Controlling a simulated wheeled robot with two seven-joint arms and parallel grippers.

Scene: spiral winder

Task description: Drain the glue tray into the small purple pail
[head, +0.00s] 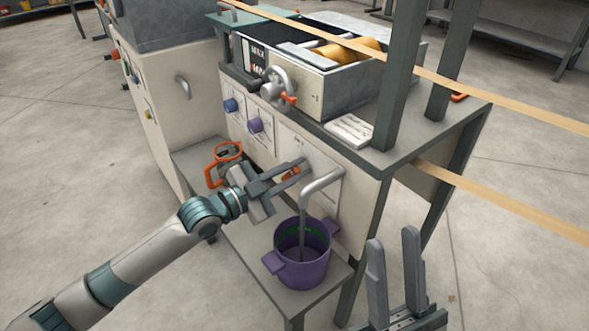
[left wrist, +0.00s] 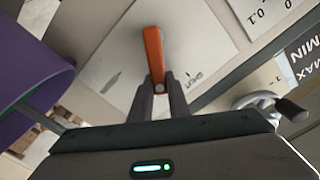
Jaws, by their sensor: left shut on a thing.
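The glue tray (head: 300,88) is a grey box on top of the machine, with an amber roller in it and a MAX/MIN gauge on its side. The small purple pail (head: 302,262) stands upright on a low shelf, with a bent grey spout pipe (head: 321,184) reaching down into it. My left gripper (head: 296,170) is at the front panel, shut on an orange lever (left wrist: 154,58), which stands out between its fingertips in the left wrist view. The pail also shows at the left of that view (left wrist: 30,65). My right gripper (head: 394,258) is open and empty at the lower right.
Tan strips (head: 500,203) cross at the right. The floor at left is clear.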

